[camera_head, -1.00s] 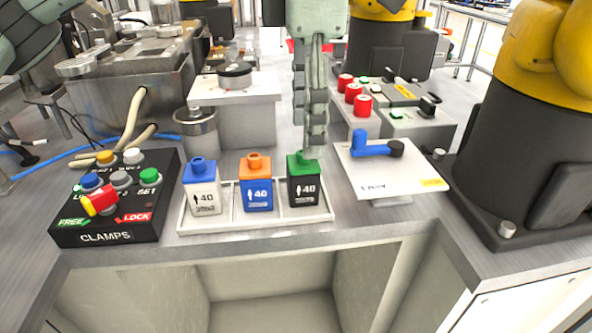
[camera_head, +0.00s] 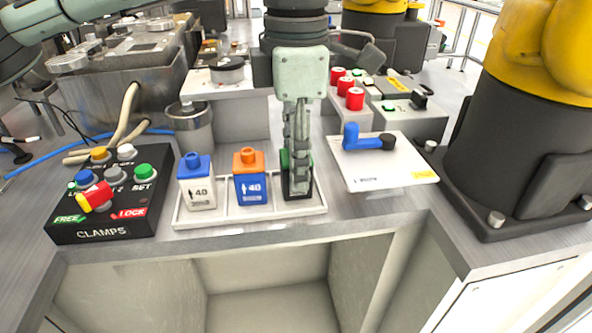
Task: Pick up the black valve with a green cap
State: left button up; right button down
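The black valve with a green cap (camera_head: 283,160) stands in the right compartment of a white tray (camera_head: 246,216). It is mostly hidden behind my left gripper (camera_head: 297,188); only a bit of green and black shows at the sides. My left gripper points down over it, with its fingers seen edge-on and reaching down to the valve's body. I cannot tell whether the fingers are closed on it. In the same tray stand a white valve with a blue cap (camera_head: 198,190) and a blue valve with an orange cap (camera_head: 250,187). My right gripper does not show.
A black clamps button box (camera_head: 105,230) is left of the tray. A white plate with a blue lever (camera_head: 385,175) is close on the right. A metal cylinder (camera_head: 190,125) stands behind. A yellow and black robot arm base (camera_head: 465,150) is far right.

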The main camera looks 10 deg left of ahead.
pick_arm(q)
jog(key=c, duration=0.5)
jog(key=shift+c, duration=0.2)
